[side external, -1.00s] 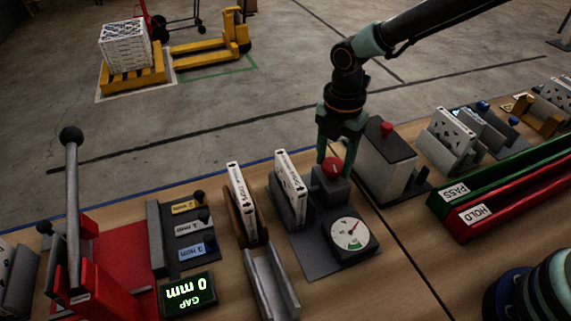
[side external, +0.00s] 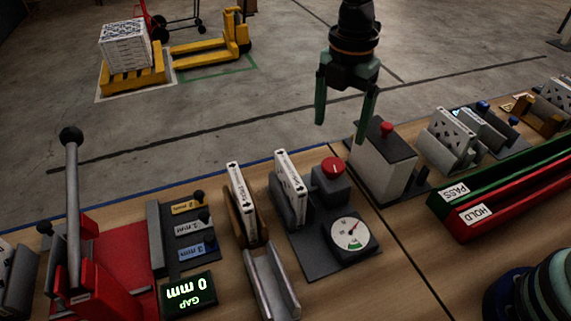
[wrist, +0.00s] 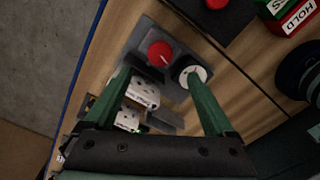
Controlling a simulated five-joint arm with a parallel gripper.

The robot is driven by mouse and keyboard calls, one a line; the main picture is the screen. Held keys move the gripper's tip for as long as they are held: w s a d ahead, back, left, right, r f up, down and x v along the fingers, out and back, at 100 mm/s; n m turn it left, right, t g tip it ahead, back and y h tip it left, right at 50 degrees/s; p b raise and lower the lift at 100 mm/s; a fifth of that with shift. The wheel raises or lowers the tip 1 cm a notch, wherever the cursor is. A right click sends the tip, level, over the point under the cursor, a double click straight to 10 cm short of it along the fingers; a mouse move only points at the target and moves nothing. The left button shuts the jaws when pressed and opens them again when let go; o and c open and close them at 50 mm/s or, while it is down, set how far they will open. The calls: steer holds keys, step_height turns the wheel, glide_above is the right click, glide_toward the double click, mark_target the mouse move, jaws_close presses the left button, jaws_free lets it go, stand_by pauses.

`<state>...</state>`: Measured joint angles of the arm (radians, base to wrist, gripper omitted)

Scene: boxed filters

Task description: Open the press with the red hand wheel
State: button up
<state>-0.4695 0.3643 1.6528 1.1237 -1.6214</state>
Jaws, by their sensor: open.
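The red hand wheel (side external: 333,168) sits on top of a dark grey block of the press (side external: 308,262), and a white line shows on it. A white boxed filter (side external: 291,178) stands upright in the press beside that block; whether the block touches it I cannot tell.
Left of the press are another boxed filter (side external: 242,200) in a brown holder, a metal channel (side external: 270,284) and a red lever press (side external: 105,290). A grey box with a red button (side external: 387,130) stands close on the right. PASS and HOLD trays (side external: 500,195) lie farther right.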

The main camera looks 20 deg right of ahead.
step_height(320, 180, up, 3)
steer(key=shift+f, duration=0.1)
stand_by(0.3)
